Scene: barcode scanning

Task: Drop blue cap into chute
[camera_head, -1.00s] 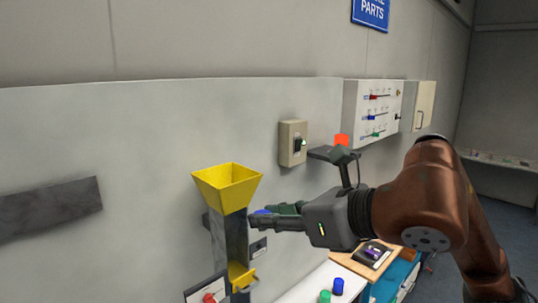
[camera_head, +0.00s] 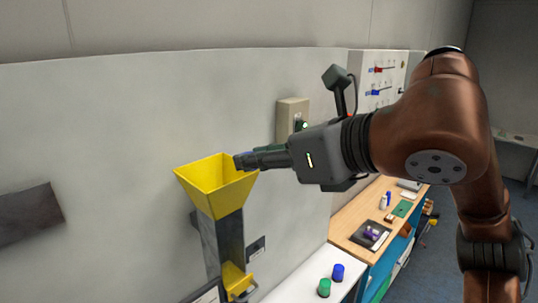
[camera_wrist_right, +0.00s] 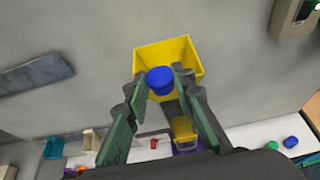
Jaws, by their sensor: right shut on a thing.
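The yellow funnel-shaped chute (camera_head: 216,186) is fixed on a grey post against the wall, its wide mouth facing up. It also shows in the right wrist view (camera_wrist_right: 183,54). My right gripper (camera_head: 245,160) is shut on the blue cap (camera_wrist_right: 159,80), which sits between its fingertips in the right wrist view. The fingertips are at the upper right rim of the chute in the head view, and the cap appears over its mouth in the wrist view. In the head view the cap is mostly hidden by the fingers. My left gripper is out of view.
A green cap (camera_head: 324,287) and another blue cap (camera_head: 338,271) stand on the white table (camera_head: 296,285) at lower right. A wooden bench (camera_head: 350,217) with small items lies beyond. A switch box (camera_head: 292,113) is on the wall behind my right gripper.

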